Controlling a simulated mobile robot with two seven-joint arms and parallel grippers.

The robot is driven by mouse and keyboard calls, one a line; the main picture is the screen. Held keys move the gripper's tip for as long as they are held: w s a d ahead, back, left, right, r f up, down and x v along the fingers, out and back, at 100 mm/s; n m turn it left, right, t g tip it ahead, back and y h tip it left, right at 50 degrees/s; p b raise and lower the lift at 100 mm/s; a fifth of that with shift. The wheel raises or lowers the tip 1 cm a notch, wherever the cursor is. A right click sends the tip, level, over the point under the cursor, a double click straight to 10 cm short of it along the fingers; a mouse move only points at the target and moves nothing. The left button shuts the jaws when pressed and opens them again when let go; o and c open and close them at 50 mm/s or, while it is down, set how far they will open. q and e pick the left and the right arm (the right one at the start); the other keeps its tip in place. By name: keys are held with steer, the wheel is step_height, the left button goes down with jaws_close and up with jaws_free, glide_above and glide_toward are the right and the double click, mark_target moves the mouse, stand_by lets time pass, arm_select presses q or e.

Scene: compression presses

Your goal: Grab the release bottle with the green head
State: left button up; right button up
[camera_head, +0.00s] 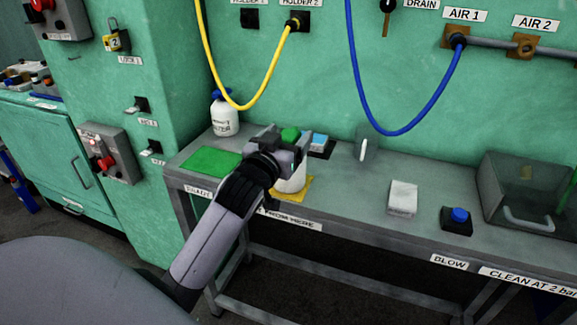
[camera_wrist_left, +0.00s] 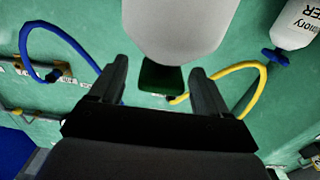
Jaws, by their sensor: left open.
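The release bottle has a white body (camera_head: 292,180) and a green head (camera_head: 290,134). It stands on a yellow mat (camera_head: 303,192) on the grey bench. My left gripper (camera_head: 285,146) is at the top of the bottle and partly hides it. In the left wrist view, upside down, the green head (camera_wrist_left: 160,77) lies between the two spread fingers of my left gripper (camera_wrist_left: 157,68). Gaps show on both sides, so it is not clamped. The white body (camera_wrist_left: 175,30) fills the top middle there. My right gripper is in neither view.
A second white bottle (camera_head: 224,117) stands at the back left by a green mat (camera_head: 212,162). Its blue head (camera_wrist_left: 277,56) shows in the wrist view. Yellow (camera_head: 215,75) and blue (camera_head: 357,80) hoses hang behind. A white block (camera_head: 403,196) and blue button (camera_head: 459,216) stand right.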

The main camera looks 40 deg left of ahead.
arm_select(q)
steer(key=shift+x, duration=1.35)
